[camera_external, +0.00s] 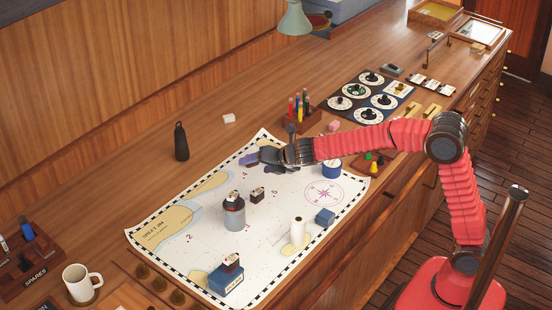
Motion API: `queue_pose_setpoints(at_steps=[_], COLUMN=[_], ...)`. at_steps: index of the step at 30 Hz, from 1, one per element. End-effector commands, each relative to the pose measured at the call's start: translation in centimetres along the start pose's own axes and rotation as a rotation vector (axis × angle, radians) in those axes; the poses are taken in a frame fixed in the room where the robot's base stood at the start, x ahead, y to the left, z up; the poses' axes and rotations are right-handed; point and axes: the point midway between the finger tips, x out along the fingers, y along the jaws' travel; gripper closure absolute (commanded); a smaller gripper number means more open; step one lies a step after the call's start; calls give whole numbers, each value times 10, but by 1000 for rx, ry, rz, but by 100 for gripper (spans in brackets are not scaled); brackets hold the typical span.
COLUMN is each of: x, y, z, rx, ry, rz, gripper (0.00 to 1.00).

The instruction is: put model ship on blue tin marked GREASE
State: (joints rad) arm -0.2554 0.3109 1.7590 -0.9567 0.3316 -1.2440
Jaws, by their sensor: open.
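My gripper (268,157) is at the end of the red arm, low over the upper part of the chart, with its jaws open. A small purple shape (249,160), possibly the model ship, lies on the chart just left of the fingertips; whether they touch cannot be told. I cannot read GREASE on either.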

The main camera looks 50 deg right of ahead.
Motion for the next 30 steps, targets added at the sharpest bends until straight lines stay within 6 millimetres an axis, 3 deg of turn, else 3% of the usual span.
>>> queue_pose_setpoints(at_steps=[6, 14, 23, 30], x=[-3, -10, -20, -25], y=[22, 54, 85, 98], z=[-26, -40, -29, -4], rx=[267, 600, 994, 1314], ry=[108, 203, 258, 258], rz=[75, 171, 280, 362], gripper=[33, 33, 33, 33])
